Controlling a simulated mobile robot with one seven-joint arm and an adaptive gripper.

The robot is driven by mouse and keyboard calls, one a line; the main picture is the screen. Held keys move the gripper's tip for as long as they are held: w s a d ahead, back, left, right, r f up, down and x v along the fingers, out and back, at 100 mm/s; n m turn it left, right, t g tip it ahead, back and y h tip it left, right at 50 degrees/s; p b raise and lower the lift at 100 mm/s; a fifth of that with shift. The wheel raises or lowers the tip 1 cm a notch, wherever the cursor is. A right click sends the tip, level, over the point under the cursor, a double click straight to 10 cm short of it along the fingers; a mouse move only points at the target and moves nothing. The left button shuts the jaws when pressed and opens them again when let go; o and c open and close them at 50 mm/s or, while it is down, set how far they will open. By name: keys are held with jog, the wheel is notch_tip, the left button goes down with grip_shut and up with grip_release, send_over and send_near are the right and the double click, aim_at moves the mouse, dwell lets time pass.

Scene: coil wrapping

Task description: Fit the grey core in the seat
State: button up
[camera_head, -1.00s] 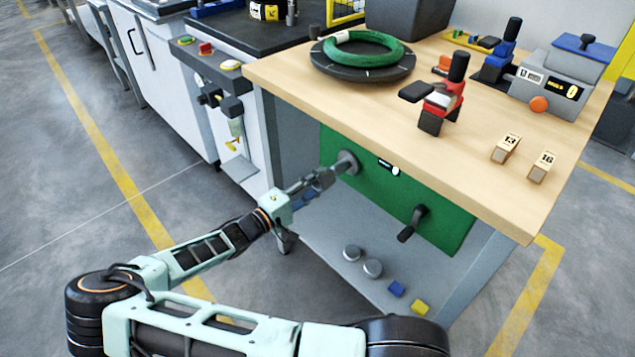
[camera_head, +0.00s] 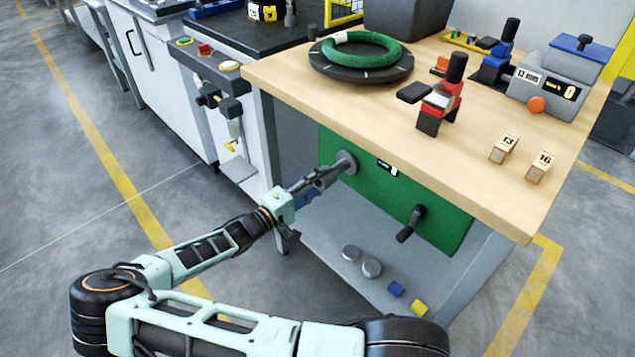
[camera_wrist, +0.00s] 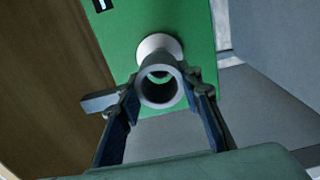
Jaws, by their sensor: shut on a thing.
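The grey core (camera_wrist: 157,65) is a hollow tube held between my fingers in the wrist view, with its open near end facing the camera. The seat (camera_head: 347,161) is a round grey disc on the green panel under the worktop. It shows pale behind the core in the wrist view (camera_wrist: 150,42). My gripper (camera_head: 328,176) is shut on the core, right in front of the seat. The core's far end overlaps the seat in the wrist view. I cannot tell whether it touches the seat or is inside it.
The green panel (camera_head: 445,210) also carries a dark crank handle (camera_head: 411,222). The wooden worktop (camera_head: 470,150) overhangs above my gripper.

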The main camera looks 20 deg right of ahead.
aim_at(335, 171)
jog(key=shift+x, duration=3.1)
jog(key=o, duration=1.2)
jog(key=shift+s, duration=0.1)
jog(key=v, duration=1.2)
